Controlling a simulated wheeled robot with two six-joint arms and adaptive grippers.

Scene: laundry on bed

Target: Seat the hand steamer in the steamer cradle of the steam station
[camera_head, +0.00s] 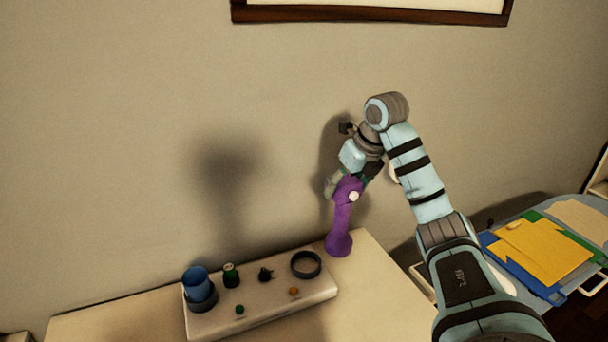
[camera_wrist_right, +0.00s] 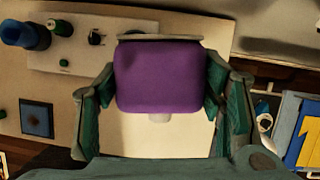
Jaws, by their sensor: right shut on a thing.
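The purple hand steamer (camera_head: 342,218) is held by my right gripper (camera_head: 347,184). It hangs nearly upright, with its wide end down, just behind and right of the steam station (camera_head: 262,308). I cannot tell whether that end touches the table. In the right wrist view, the steamer (camera_wrist_right: 158,78) fills the space between the fingers. The steam station is a low white block. An empty dark ring, which looks like the steamer cradle (camera_head: 306,264), stands at its right end, left of the steamer. My left gripper is not in view.
A blue cup (camera_head: 195,281) stands in a dark holder at the station's left end. A green-and-black knob (camera_head: 230,274) and small buttons lie between. Folded cloths (camera_head: 540,250) lie at the right. The wall (camera_head: 130,120) is close behind.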

